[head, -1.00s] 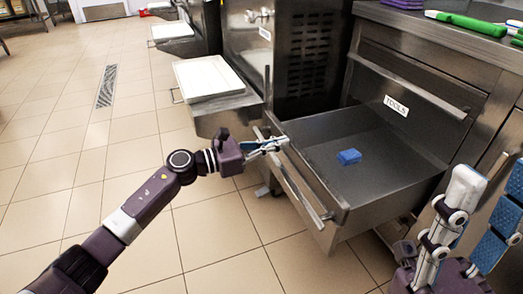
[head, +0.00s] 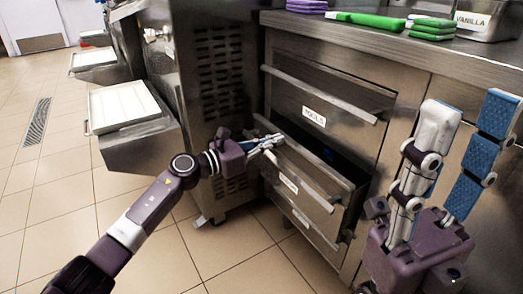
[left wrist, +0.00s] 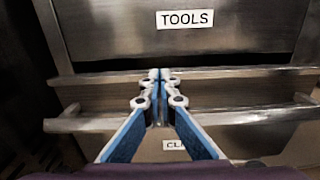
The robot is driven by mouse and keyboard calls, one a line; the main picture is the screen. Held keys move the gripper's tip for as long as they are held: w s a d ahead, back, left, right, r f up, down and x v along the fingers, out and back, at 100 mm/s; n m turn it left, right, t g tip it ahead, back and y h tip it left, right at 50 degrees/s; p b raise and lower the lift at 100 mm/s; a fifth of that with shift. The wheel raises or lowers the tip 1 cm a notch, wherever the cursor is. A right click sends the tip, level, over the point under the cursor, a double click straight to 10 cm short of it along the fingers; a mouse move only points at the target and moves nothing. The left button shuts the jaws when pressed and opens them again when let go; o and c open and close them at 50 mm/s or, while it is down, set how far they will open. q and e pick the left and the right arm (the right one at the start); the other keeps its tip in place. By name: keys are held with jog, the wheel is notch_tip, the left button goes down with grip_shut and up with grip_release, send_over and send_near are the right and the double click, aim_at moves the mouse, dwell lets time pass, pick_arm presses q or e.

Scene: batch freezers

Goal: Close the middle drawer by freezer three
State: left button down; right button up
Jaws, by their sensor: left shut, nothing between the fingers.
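The middle drawer (head: 318,172), just below the drawer labelled TOOLS (head: 314,115), stands partly open with a narrow dark gap above its front. In the left wrist view the shut fingertips (left wrist: 160,76) lie over that top edge, above the drawer's bar handle (left wrist: 80,124); contact is hard to tell. My right gripper (head: 470,103) is open and empty, fingers pointing up at the right.
The countertop (head: 400,55) above holds green and purple items and a bin labelled VANILLA (head: 473,20). A freezer (head: 210,90) stands left of the drawers, with a white-topped tray (head: 122,105) further left. The tiled floor at left is clear.

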pick_arm(q)
jog(key=shift+b+x, duration=0.3)
jog(key=shift+x, duration=1.2)
